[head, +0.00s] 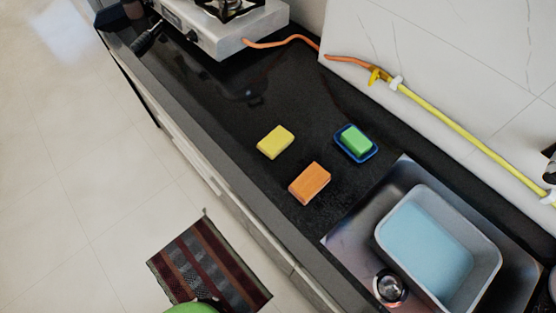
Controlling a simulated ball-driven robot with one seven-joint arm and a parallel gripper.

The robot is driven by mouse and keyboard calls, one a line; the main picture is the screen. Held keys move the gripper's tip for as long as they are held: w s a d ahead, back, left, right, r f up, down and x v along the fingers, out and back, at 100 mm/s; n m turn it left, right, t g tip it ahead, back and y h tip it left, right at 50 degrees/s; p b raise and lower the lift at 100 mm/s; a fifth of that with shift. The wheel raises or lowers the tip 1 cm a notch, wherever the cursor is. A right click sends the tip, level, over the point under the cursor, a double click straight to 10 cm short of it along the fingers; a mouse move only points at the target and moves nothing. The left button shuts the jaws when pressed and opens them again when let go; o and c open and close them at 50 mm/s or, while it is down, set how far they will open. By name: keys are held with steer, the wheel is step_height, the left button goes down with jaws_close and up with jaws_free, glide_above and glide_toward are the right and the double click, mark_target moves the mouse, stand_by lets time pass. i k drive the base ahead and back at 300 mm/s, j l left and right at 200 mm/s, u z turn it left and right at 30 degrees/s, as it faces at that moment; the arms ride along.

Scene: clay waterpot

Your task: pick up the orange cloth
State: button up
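An orange block-like item (310,183), which looks like a folded cloth or a sponge, lies flat on the black counter (225,100), left of the sink. I cannot tell its material from this view. Nothing covers it or touches it. My gripper is not in view.
A yellow sponge-like block (275,142) and a blue dish with a green block (355,142) lie close behind it. A sink (345,237) holds a grey basin (485,265) of bluish water. A gas stove (225,30) stands at the back. A striped mat (208,265) lies on the floor.

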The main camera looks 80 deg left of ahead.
mark_target(314, 179)
steer(key=u, duration=1.4)
